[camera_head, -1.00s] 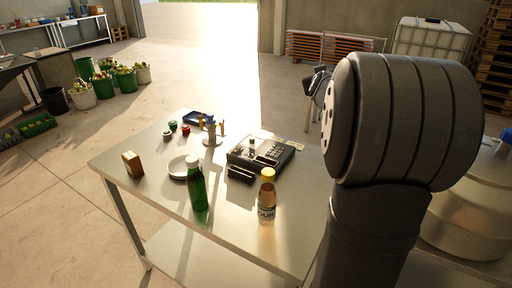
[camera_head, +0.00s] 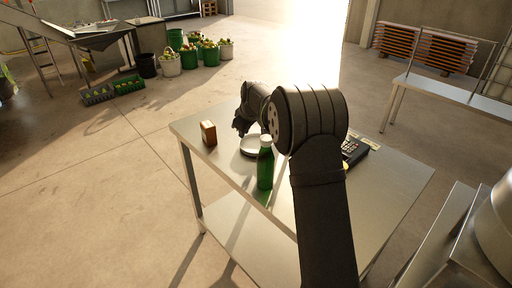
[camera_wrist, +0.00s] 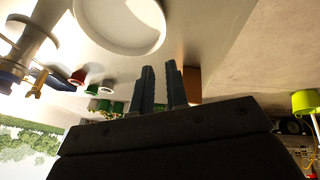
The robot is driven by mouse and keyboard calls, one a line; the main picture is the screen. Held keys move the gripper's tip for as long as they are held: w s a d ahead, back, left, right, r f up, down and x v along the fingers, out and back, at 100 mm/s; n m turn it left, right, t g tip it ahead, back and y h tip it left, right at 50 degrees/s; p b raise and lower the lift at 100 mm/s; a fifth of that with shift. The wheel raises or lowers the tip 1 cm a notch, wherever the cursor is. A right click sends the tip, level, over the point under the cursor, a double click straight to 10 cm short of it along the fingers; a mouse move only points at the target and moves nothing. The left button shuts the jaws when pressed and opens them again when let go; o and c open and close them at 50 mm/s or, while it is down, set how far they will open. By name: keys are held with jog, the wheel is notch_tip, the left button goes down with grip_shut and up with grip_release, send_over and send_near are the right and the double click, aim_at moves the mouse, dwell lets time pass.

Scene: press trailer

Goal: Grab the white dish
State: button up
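The white dish (camera_head: 248,147) lies on the metal table, partly hidden behind the green bottle (camera_head: 265,168) in the head view. It is round and shallow with a raised rim, and it fills the top of the wrist view (camera_wrist: 118,22). My gripper (camera_head: 241,124) is above the table, just beyond and left of the dish. In the wrist view my two dark fingers (camera_wrist: 161,68) stand apart with a narrow gap and nothing between them. They are not touching the dish.
A brown box (camera_head: 208,133) stands at the table's left edge (camera_head: 187,137). A dark device (camera_head: 353,151) is partly hidden behind my arm. The table's right front is clear.

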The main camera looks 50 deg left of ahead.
send_over(244, 155)
jog(key=d, duration=0.1)
notch_tip(244, 155, down, 5)
jog(key=shift+s+d+r, duration=0.1)
jog(key=x, duration=0.4)
jog(key=shift+d, duration=0.15)
grip_shut()
